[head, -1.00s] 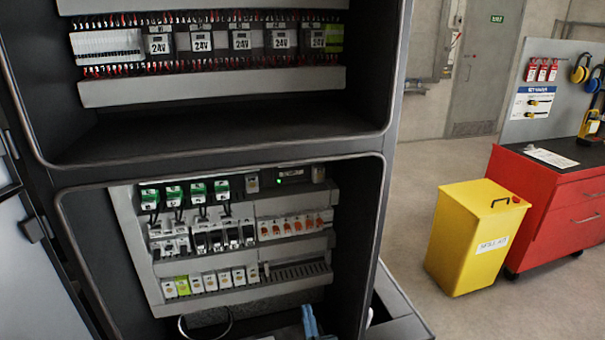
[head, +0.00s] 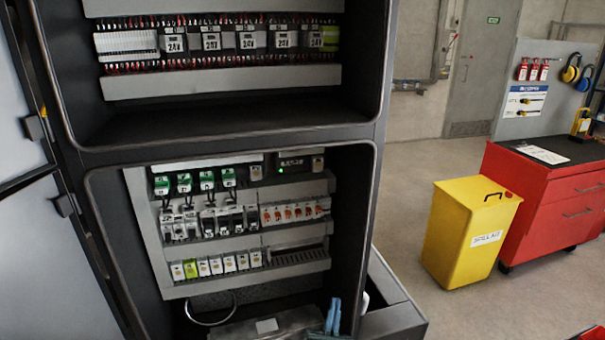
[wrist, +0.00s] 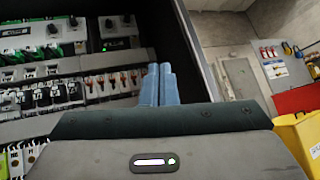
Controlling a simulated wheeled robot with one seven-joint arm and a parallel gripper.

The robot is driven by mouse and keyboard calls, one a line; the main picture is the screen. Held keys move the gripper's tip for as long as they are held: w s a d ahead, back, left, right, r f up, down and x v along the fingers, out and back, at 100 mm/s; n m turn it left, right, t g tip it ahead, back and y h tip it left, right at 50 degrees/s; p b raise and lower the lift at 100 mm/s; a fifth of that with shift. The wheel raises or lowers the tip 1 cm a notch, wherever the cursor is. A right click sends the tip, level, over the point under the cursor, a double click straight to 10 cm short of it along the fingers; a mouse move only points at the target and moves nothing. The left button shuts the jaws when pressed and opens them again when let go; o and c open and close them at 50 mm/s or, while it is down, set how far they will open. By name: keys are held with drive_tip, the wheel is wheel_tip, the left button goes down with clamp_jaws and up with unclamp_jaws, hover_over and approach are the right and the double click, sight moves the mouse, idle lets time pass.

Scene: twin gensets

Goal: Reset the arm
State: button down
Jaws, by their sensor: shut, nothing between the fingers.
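My gripper shows in the wrist view, its two blue fingers (wrist: 158,84) side by side and closed with nothing between them. In the wrist view the fingers point toward the panel of breakers and green-topped modules (wrist: 62,50). I cannot tell how far they are from it.
The cabinet door (head: 60,240) stands open at the left. A yellow bin (head: 465,235) and a red tool chest (head: 545,200) stand at the right. Bare floor (head: 405,215) lies between cabinet and bin. A grey ledge (head: 390,305) juts out at the cabinet's lower right.

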drive_tip(key=s+d+r+m+g+h, duration=0.25)
drive_tip(key=d+m+g+h, duration=0.35)
drive_tip(key=m+g+h, duration=0.4)
drive_tip(key=s+d+r+m+g+h, duration=0.1)
drive_tip(key=s+d+m+g+h, duration=0.3)
drive_tip(key=d+m+g+h, duration=0.5)
drive_tip(key=s+d+m+g+y, duration=0.2)
drive_tip(key=s+m+g+y, duration=0.5)
drive_tip(key=g+y, duration=0.5)
drive_tip(key=s+a+r+m+t+y, duration=0.3)
drive_tip(key=s+a+r+t+y, duration=0.2)
drive_tip(key=y, duration=0.9)
drive_tip(key=a+r+t, duration=0.2)
drive_tip(key=a+r, duration=0.2)
drive_tip(key=r, duration=0.1)
drive_tip(key=shift+s+a+r+m, duration=0.3)
drive_tip(key=shift+s+r, duration=0.05)
